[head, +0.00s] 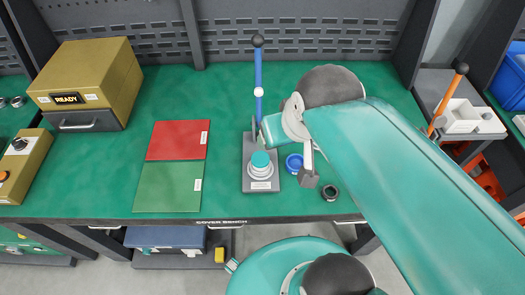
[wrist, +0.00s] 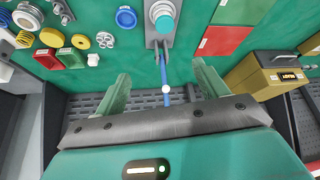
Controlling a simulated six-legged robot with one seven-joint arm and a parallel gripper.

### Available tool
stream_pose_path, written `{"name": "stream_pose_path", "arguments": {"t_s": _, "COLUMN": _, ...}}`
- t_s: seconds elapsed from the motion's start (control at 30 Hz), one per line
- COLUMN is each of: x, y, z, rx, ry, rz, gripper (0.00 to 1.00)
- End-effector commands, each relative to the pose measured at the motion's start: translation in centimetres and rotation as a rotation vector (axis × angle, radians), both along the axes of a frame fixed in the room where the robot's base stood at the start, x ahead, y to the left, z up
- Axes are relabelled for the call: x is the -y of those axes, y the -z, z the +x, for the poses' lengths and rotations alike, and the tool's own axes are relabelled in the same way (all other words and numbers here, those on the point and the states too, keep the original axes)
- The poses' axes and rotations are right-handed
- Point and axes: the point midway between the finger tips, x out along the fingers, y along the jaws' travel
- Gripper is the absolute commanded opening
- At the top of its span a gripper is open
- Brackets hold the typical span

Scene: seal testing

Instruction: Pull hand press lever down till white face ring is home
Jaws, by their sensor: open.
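The hand press (head: 248,150) stands on the green bench with its blue lever (head: 258,72) upright, topped by a black knob and banded by a white collar (head: 258,92). White stepped rings (head: 260,172) sit under the press's teal ram (head: 260,159); how far the face ring is seated cannot be told. In the wrist view the ram (wrist: 162,12) is at the top. My gripper (wrist: 160,70) is open and empty. The lever (wrist: 165,75) shows between its fingers, apart from both; its far end is hidden behind the palm. Their depth relation is unclear.
A blue ring (head: 294,162) and a dark ring (head: 329,192) lie right of the press. Red (head: 178,140) and green (head: 168,187) mats lie left. A yellow READY box (head: 90,75) stands at the back left. A grey perforated panel (head: 310,35) borders the bench behind the lever.

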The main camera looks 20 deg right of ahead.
Motion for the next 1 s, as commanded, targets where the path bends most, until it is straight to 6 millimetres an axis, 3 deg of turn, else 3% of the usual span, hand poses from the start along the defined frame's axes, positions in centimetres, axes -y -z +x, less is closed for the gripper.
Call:
{"name": "stream_pose_path", "arguments": {"t_s": 0.43, "x": -0.1, "y": 0.0, "z": 0.0, "rx": 0.000, "ry": -0.004, "rz": 0.000, "gripper": 0.72}}
{"name": "stream_pose_path", "arguments": {"t_s": 0.53, "x": -0.1, "y": 0.0, "z": 0.0, "rx": 0.000, "ry": -0.004, "rz": 0.000, "gripper": 0.53}}
{"name": "stream_pose_path", "arguments": {"t_s": 0.57, "x": -0.1, "y": 0.0, "z": 0.0, "rx": 0.000, "ry": -0.004, "rz": 0.000, "gripper": 0.51}}
{"name": "stream_pose_path", "arguments": {"t_s": 1.0, "x": 0.0, "y": 0.4, "z": 1.3, "rx": -0.127, "ry": 0.158, "rz": 0.156, "gripper": 0.51}}
